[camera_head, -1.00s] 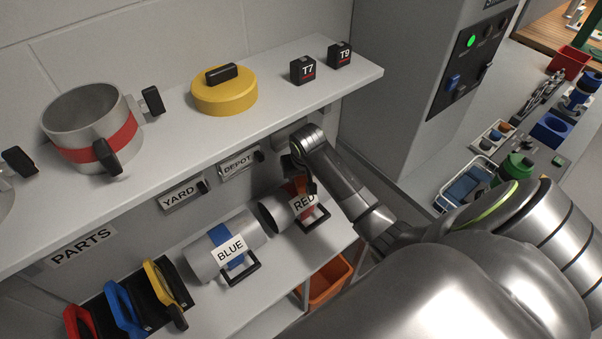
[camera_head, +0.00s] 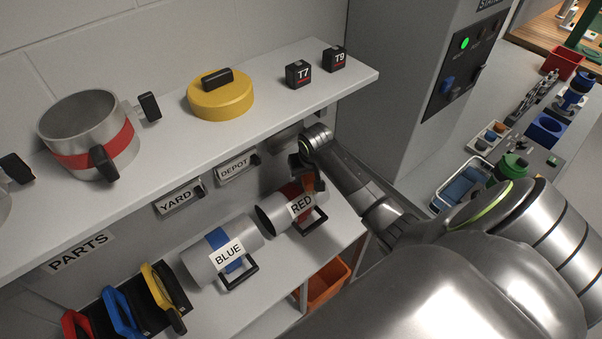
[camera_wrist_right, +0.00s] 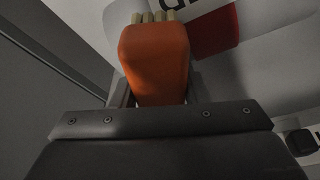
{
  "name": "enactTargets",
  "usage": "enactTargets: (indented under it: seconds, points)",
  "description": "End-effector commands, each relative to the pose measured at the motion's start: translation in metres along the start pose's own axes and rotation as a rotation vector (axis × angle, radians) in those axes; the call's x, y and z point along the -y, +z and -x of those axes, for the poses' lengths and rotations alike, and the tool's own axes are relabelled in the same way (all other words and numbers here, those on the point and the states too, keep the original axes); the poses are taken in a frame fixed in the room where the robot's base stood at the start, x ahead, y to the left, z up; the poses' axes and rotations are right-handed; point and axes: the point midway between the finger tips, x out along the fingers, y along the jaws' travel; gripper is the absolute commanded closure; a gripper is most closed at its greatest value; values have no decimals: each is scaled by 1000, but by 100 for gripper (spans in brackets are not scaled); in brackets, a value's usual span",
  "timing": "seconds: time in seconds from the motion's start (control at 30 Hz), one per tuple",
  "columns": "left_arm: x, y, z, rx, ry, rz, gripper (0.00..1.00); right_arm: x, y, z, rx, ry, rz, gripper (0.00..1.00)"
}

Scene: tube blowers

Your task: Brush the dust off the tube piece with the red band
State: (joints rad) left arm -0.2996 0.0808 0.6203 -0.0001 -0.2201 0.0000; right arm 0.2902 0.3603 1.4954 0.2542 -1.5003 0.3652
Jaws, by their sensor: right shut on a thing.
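The tube piece with the red band (camera_head: 282,208) lies on its side on the lower shelf, with a white RED label (camera_head: 303,205) and a dark handle at its front. My right gripper (camera_head: 309,172) is above its right part, pointing down. It is shut on a brush (camera_wrist_right: 155,65) with an orange handle block and pale bristles. In the right wrist view the bristles are close to the grey tube beside the red band (camera_wrist_right: 215,30); I cannot tell whether they touch. No dust can be made out. My left gripper is not in view.
The blue-banded tube (camera_head: 205,262) lies just left. Coloured-handled tools (camera_head: 125,312) stand further left. The upper shelf (camera_head: 290,110) overhangs, carrying a red-banded ring (camera_head: 85,118), a yellow lid (camera_head: 222,98) and T7 and T9 blocks. An orange bin (camera_head: 328,282) is below; a cabinet (camera_head: 400,70) stands right.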

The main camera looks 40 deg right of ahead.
Motion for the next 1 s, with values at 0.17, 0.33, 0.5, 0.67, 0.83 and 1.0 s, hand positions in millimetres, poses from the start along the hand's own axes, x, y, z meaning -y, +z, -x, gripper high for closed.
enactTargets:
  seconds: [0.17,0.33,0.5,0.67,0.83,1.0]
  points:
    - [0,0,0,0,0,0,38,-6,-3,0,0,-1,0,87]
    - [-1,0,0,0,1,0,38,-15,-6,-2,0,1,-1,87]
    - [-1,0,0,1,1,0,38,-29,-12,-4,0,1,-1,87]
    - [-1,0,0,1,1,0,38,-40,-16,-6,0,1,0,87]
    - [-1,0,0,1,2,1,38,-42,-16,-8,0,-2,-1,87]
    - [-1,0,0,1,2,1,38,-35,-14,-8,1,-3,0,87]
